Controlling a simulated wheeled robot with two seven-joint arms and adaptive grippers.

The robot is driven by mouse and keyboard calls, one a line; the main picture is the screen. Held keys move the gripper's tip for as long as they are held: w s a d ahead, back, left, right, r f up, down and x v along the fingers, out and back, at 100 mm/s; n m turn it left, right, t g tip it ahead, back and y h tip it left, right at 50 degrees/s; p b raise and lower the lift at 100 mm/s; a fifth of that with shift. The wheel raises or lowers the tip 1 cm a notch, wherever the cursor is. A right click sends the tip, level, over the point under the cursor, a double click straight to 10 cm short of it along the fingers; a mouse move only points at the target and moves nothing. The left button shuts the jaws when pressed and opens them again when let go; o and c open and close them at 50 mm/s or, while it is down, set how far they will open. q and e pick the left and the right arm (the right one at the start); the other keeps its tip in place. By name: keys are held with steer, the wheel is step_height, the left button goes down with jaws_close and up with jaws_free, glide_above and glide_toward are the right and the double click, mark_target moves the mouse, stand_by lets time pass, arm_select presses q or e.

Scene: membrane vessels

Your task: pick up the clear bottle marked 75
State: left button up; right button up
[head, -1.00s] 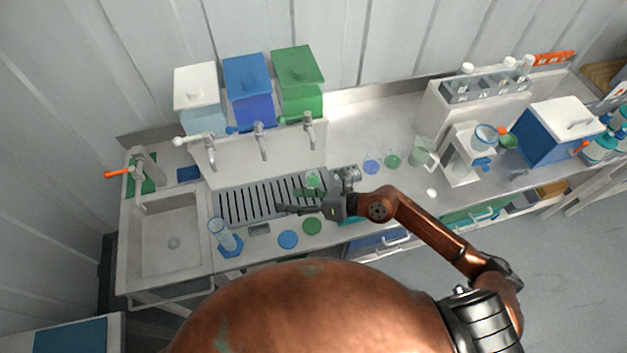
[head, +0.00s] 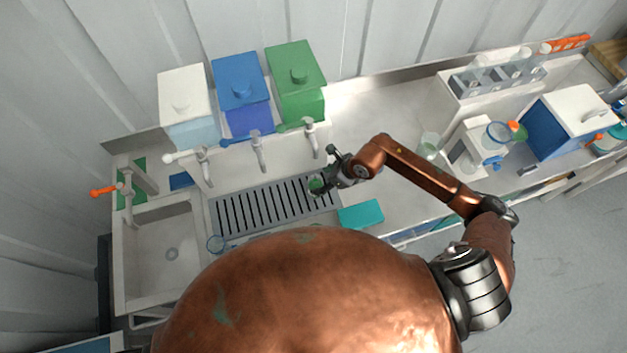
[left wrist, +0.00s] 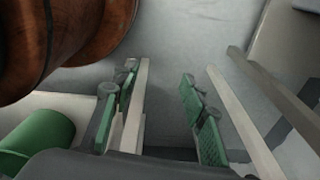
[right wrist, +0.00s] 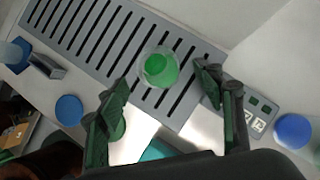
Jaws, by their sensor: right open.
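I cannot read a 75 on anything in these views. A clear round vessel, green inside (right wrist: 158,66), stands on the slotted drain grate (right wrist: 60,18) in the right wrist view. In the head view it shows as a small green patch (head: 316,186) beside my right gripper (head: 325,176). In the right wrist view the open fingers of the right gripper (right wrist: 163,86) lie either side of the vessel's near side, with no contact visible. Several clear bottles stand in the rack (head: 497,75) at the back right. My left gripper (left wrist: 160,105) is open and empty in the left wrist view.
White, blue (head: 241,85) and green (head: 297,80) tanks with taps stand behind the grate. A sink (head: 170,255) lies at left. A teal block (head: 361,214) is at the front edge.

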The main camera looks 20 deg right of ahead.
mark_target(319, 182)
steer(key=p+x, duration=0.1)
steer(key=x, duration=0.1)
steer(key=shift+s+a+f, duration=0.1)
steer(key=shift+a+f, duration=0.05)
steer(key=shift+f, duration=0.15)
steer(key=shift+p+x, duration=0.5)
steer(key=shift+x, duration=0.75)
steer(key=shift+w+f, duration=0.25)
steer(key=shift+f, duration=0.1)
steer(key=shift+a, duration=0.1)
steer(key=c, duration=1.5)
arm_select(q)
steer(key=shift+s+r, duration=0.8)
steer(key=shift+r, duration=0.25)
arm_select(e)
steer(key=shift+c, duration=0.2)
arm_select(q)
steer(key=shift+w+f, duration=0.1)
arm_select(e)
steer(key=shift+r, duration=0.15)
